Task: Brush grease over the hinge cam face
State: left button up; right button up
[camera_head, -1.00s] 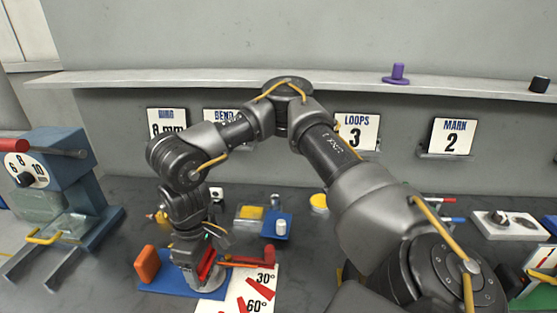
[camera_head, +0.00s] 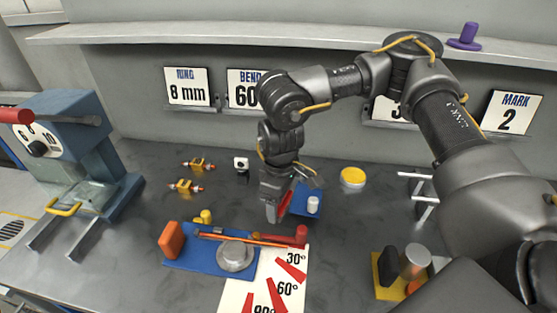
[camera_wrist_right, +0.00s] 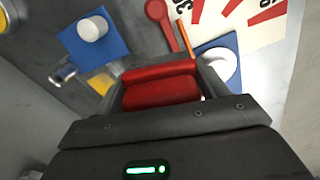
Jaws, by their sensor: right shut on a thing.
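My right gripper (camera_head: 272,208) is upright above the bench, behind the bending jig, shut on a red block-shaped piece (camera_head: 286,203). In the right wrist view the red piece (camera_wrist_right: 160,88) sits between the fingers; no bristles can be made out. The jig has a blue base (camera_head: 185,262), an orange block (camera_head: 172,239), a silver round hub (camera_head: 234,258) and a red-knobbed lever (camera_head: 300,236). A thin orange rod (camera_head: 228,238) lies across it. I cannot tell which surface is the hinge cam face. My left gripper is out of view.
A small blue block with a white knob (camera_head: 313,203) is close right of the gripper. A round yellow tin (camera_head: 353,178) is farther right. Yellow fittings (camera_head: 186,186) lie back left, an angle sheet (camera_head: 284,270) in front, and a blue machine (camera_head: 75,150) stands left.

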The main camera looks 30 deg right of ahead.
jog(key=n, duration=0.1)
jog(key=w+n, duration=0.1)
jog(key=n, duration=0.1)
jog(key=w+n, duration=0.1)
jog(key=n, duration=0.1)
jog(key=shift+w+d, duration=0.15)
jog(key=shift+d, duration=0.15)
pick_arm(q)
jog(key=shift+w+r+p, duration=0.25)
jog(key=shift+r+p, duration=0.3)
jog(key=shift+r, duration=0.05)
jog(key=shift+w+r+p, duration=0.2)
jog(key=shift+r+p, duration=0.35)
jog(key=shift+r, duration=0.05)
pick_arm(e)
jog(key=w+d+n, duration=0.3)
jog(key=w+n, duration=0.2)
jog(key=n, duration=0.9)
jog(key=w+d+n, duration=0.3)
jog(key=w+n, duration=0.3)
jog(key=n, duration=0.9)
jog(key=shift+w+f+n, duration=0.2)
jog(key=shift+f+n, duration=0.1)
jog(key=shift+f, duration=0.05)
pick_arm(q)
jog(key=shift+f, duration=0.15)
pick_arm(e)
jog(key=shift+f, duration=0.2)
